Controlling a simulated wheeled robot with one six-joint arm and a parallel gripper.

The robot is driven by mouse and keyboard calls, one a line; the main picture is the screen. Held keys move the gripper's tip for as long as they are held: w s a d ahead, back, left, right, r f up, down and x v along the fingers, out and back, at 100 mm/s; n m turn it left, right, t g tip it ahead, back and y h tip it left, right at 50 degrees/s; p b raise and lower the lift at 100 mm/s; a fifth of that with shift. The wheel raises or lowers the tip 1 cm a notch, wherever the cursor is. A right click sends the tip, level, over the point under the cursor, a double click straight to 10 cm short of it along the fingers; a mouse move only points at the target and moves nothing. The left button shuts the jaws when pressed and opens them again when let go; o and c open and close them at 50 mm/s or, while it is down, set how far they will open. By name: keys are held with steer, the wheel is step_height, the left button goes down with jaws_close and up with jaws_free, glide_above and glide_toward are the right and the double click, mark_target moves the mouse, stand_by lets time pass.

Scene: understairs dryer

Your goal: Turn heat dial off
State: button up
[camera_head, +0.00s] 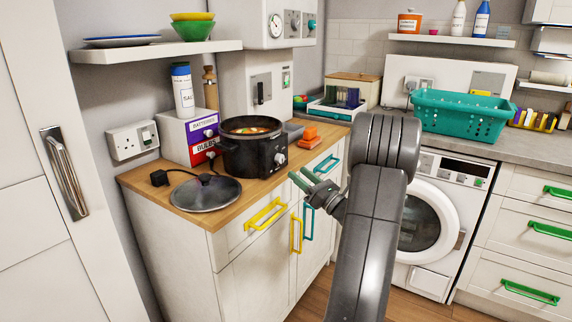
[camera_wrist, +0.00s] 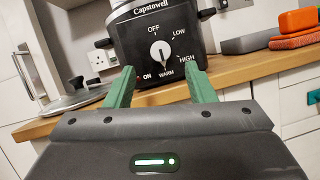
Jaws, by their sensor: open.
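The heat dial (camera_wrist: 160,52) is a round knob with a white pointer on the front of a black slow cooker (camera_head: 240,158). In the wrist view, OFF is above it, LOW and HIGH to the right, and WARM below. The pointer looks near vertical, with its lower end towards WARM; its exact setting is hard to tell. The dial also shows in the head view (camera_head: 280,158). My gripper (camera_head: 303,178) has green fingers and is open and empty in front of the counter edge. In the wrist view, the fingers (camera_wrist: 157,82) point towards the cooker, below the dial and apart from it.
A glass lid (camera_head: 206,193) lies on the wooden counter (camera_head: 147,182) left of the cooker. Yellow drawer handles (camera_head: 265,214) stick out below the counter edge. A shelf (camera_head: 155,52) hangs above.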

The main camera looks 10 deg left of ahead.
mark_target(282, 159)
steer(key=x, duration=0.6)
steer(key=shift+w+a+r, duration=0.1)
steer(key=shift+a, duration=0.15)
steer(key=c, duration=1)
